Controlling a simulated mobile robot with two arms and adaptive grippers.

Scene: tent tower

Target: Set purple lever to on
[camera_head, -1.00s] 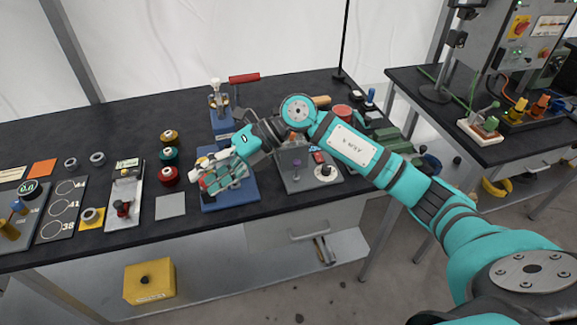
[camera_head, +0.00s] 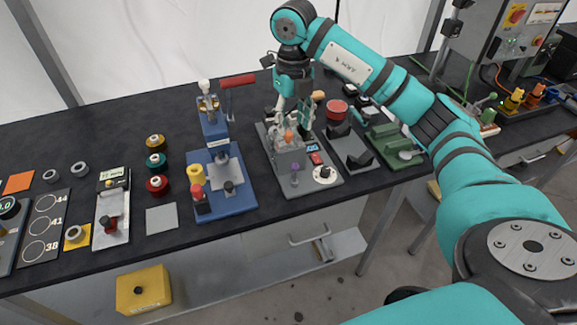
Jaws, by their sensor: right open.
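A small purple lever (camera_head: 295,179) stands at the front of a grey device (camera_head: 328,184) on the black bench. It is too small to tell which way it is set. My right gripper (camera_head: 291,116) points down over the back part of this device, behind the purple lever and apart from it. Its fingers are open and appear empty. An orange-topped part (camera_head: 288,136) of the device shows just below the fingers. Whether the fingers touch the device cannot be told. My left gripper is not in view.
A blue press (camera_head: 233,199) with a red handle (camera_head: 238,80) stands left of the device. A white dial (camera_head: 324,174) sits right of the purple lever. A dark fixture (camera_head: 349,153) and a green one (camera_head: 393,142) lie to the right. Spools (camera_head: 157,186) stand further left.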

